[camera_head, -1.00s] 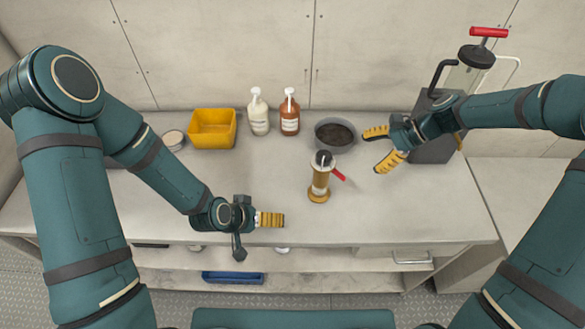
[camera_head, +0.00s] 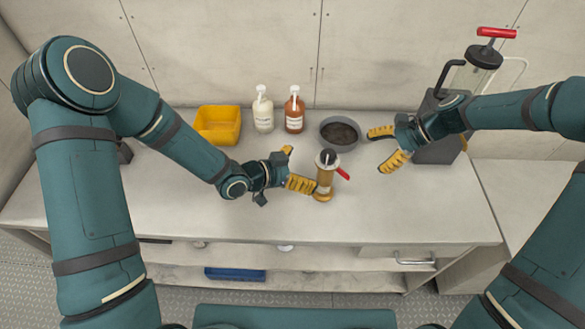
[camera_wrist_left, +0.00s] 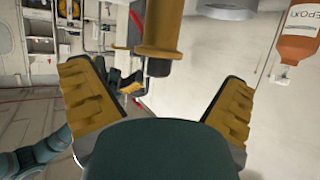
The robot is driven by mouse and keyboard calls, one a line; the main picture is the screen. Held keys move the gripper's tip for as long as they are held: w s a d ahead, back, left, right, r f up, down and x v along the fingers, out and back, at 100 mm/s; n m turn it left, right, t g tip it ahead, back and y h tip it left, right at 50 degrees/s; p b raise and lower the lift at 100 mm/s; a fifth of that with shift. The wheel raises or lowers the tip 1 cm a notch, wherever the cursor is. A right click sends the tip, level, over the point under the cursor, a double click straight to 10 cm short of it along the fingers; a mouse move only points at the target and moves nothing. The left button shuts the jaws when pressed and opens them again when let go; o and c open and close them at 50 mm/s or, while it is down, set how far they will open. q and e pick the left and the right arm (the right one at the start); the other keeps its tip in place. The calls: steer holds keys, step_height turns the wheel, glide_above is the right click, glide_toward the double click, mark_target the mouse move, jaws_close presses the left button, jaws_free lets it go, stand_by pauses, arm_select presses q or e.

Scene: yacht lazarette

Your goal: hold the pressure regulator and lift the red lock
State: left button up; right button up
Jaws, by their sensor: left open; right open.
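The pressure regulator (camera_head: 325,176) is a small upright brass cylinder with a dark top, standing on the counter. In the left wrist view the brass regulator (camera_wrist_left: 160,35) stands ahead between the spread fingers, with the red lock (camera_wrist_left: 137,12) partly showing. My right gripper (camera_head: 383,149) is open and empty, to the right of and behind the regulator.
A grey bowl of dark material (camera_head: 341,133) stands behind the regulator. A white pump bottle (camera_head: 263,112), a brown pump bottle (camera_head: 294,112) and a yellow bin (camera_head: 217,125) stand along the back. A machine with a red handle (camera_head: 496,32) is at right. The front counter is clear.

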mark_target(327, 164)
arm_select(q)
steer(key=x, duration=0.9)
steer(key=shift+a, duration=0.1)
steer(key=c, duration=1.3)
